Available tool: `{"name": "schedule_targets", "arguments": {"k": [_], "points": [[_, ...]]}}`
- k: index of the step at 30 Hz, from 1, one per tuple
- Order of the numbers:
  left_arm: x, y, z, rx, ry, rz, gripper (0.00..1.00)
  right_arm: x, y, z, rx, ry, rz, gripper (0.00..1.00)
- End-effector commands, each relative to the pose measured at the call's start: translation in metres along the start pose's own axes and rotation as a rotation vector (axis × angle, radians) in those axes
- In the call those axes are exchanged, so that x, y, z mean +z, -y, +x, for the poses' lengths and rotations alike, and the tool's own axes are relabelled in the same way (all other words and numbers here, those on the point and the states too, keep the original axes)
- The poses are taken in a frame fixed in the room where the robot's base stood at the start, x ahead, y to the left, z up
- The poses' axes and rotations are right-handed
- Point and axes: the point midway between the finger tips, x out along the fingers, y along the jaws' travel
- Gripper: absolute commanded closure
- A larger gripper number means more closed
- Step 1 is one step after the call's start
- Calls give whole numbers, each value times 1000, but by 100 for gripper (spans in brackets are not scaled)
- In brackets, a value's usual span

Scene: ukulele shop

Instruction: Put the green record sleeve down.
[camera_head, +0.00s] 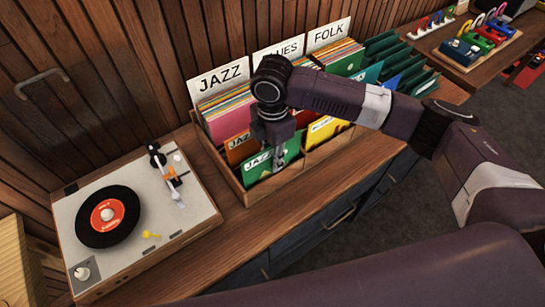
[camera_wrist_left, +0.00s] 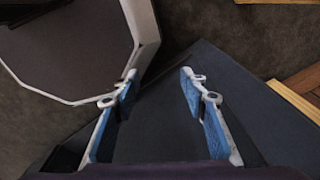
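The green record sleeve (camera_head: 257,169), with a JAZZ label, stands upright at the front of the left compartment of the wooden record crate (camera_head: 235,183). My right gripper (camera_head: 281,160) points down at the sleeve's upper right part, with finger parts in front of its face. Whether its fingers close on the sleeve is hidden. My left gripper (camera_wrist_left: 160,80) shows in the left wrist view, open and empty, with blue pads apart over the dark floor area. It is not in the head view.
A turntable (camera_head: 190,216) with a black record (camera_head: 108,217) stands left of the crate. JAZZ (camera_head: 219,78) and FOLK (camera_head: 328,34) divider cards stand behind the sleeves. A strip of wooden counter (camera_head: 275,222) before the crate is clear. Toy-like coloured items (camera_head: 460,50) stand at the far right.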

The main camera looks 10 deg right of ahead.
Motion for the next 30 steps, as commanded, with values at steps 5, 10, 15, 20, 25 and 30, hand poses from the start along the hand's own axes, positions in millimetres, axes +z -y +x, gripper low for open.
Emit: {"name": "schedule_targets", "arguments": {"k": [5, 10, 15, 20, 25, 30], "points": [[0, 0, 8, -1, -1, 0, 60, 0, -2, -24, 6, 0, 1, 78], [1, 0, 17, -1, -1, 1, 60, 0, -2, -63, 7, 0, -1, 78], [1, 0, 23, -1, -1, 1, 60, 0, -2, -98, 5, 0, 0, 78], [2, 0, 26, -1, -1, 1, 60, 0, -1, -120, 3, 0, 1, 78], [2, 0, 27, -1, -1, 1, 60, 0, 0, -129, 1, -1, 1, 78], [2, 0, 27, -1, -1, 2, 60, 0, 0, -130, 0, -1, 1, 78]]}}
